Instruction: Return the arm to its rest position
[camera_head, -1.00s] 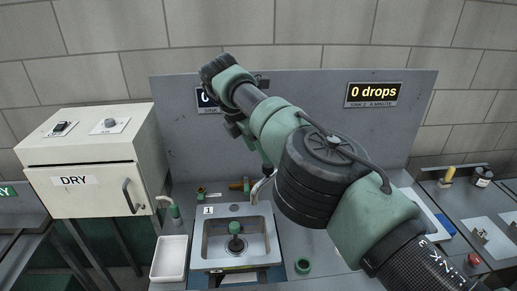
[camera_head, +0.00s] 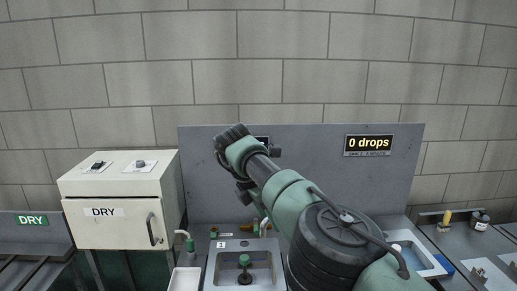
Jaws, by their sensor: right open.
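My right arm comes in from the lower right and reaches across in front of the grey back panel (camera_head: 300,148). Its wrist bends down at the upper left end. My right gripper (camera_head: 257,212) is small and partly hidden behind the arm, above the back edge of the sink (camera_head: 213,268) labelled 1. It is open, and I see nothing held in it. My left gripper is not in view.
A cream box marked DRY (camera_head: 107,231), with a handle, stands at left. A white tray (camera_head: 185,281) sits beside the sink, which holds a green-topped piece (camera_head: 244,262). A blue-and-white basin (camera_head: 428,262) is at right.

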